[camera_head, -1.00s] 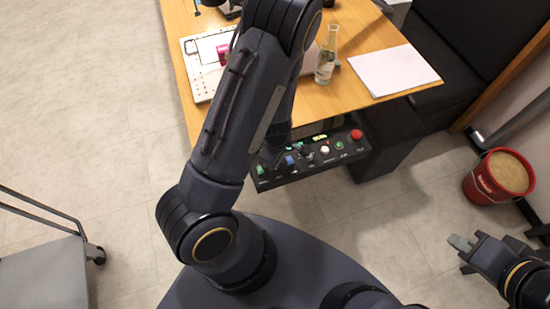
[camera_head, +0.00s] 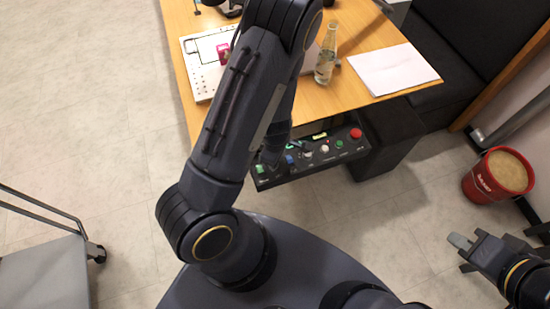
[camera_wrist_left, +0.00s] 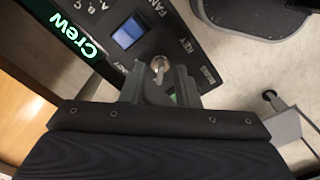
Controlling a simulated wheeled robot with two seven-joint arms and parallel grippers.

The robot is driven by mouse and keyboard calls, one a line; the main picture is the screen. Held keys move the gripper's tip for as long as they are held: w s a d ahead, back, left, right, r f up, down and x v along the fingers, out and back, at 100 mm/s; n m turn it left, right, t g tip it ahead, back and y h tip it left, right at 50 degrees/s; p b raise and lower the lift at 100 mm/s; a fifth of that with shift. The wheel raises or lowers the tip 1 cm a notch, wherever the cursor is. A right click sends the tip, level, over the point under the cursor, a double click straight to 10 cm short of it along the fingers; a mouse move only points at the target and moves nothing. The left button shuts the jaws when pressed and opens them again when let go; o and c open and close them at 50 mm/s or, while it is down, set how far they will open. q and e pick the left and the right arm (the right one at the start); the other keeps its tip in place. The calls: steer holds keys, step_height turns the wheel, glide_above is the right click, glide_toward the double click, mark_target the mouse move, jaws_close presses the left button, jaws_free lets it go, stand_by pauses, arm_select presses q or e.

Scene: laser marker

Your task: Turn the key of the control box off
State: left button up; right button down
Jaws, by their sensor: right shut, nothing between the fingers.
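The black control box (camera_head: 340,155) hangs at the table's front edge, with a red button, several small knobs and a blue display. In the left wrist view the box's panel (camera_wrist_left: 185,30) shows a silver key switch (camera_wrist_left: 159,65) beside the printed word KEY. My left gripper (camera_wrist_left: 158,78) is at this switch, its two grey fingers apart on either side of it; I cannot tell if they touch it. In the head view the left gripper (camera_head: 270,157) is small and dark over the box's left end. My right gripper (camera_head: 460,242) is shut and empty, far right above the floor.
The wooden table (camera_head: 315,103) carries a glass bottle (camera_head: 326,62), a white sheet (camera_head: 393,70) and a white board (camera_head: 200,80). A red bucket (camera_head: 490,185) stands on the floor at the right. A grey cart (camera_head: 45,275) stands at the lower left.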

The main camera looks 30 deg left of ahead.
arm_select(q)
steer(key=shift+r+p, duration=1.2)
steer(key=shift+r, duration=2.7)
steer(key=s+d+r+m+t+h, duration=0.25)
steer(key=r+m, duration=0.25)
steer(key=r, duration=0.5)
steer(key=s+d+r+m+t+h, duration=0.15)
steer(key=s+r+m+h, duration=0.35)
steer(key=r, duration=0.6)
steer(key=s+a+r+m+t+y, duration=0.1)
steer(key=s+a+r+m+y, duration=0.1)
steer(key=m, duration=0.5)
steer(key=shift+s+a+r+t+y, duration=0.35)
steer(key=shift+s+r+y, duration=0.5)
steer(key=shift+s+r, duration=0.45)
